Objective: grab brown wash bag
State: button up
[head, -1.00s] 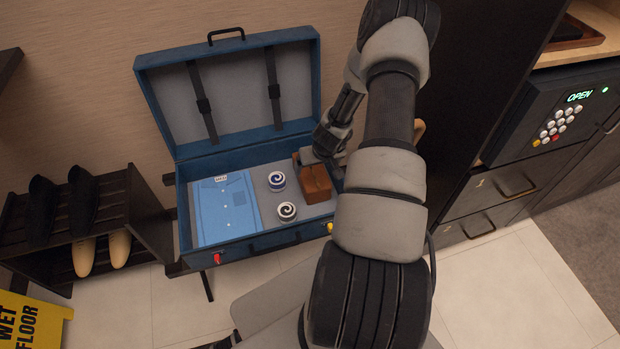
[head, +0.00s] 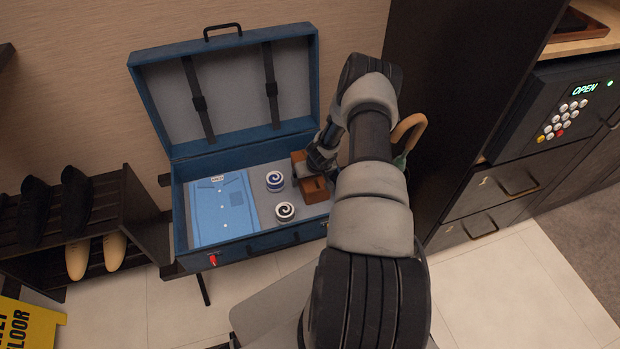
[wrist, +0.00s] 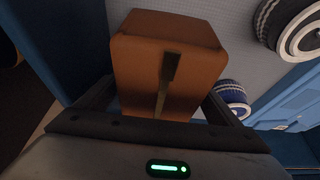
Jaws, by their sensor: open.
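The brown wash bag (head: 314,190) sits in the right part of the open blue suitcase (head: 246,249). In the wrist view the bag (wrist: 150,80) is a brown box shape with a dark strip down its face. My gripper (head: 318,170) is at the bag, over its back side in the head view. In the wrist view my gripper (wrist: 160,112) is open, with a finger on either side of the lower part of the bag. I cannot tell whether the fingers touch it. My arm hides part of the suitcase's right side.
A folded blue shirt (head: 224,208) lies further left. The raised lid (head: 231,95) stands behind. A dark cabinet (head: 450,110) is close on the right.

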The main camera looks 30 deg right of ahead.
jog(key=shift+c, duration=0.5)
jog(key=c, duration=1.1)
jog(key=shift+w, duration=0.1)
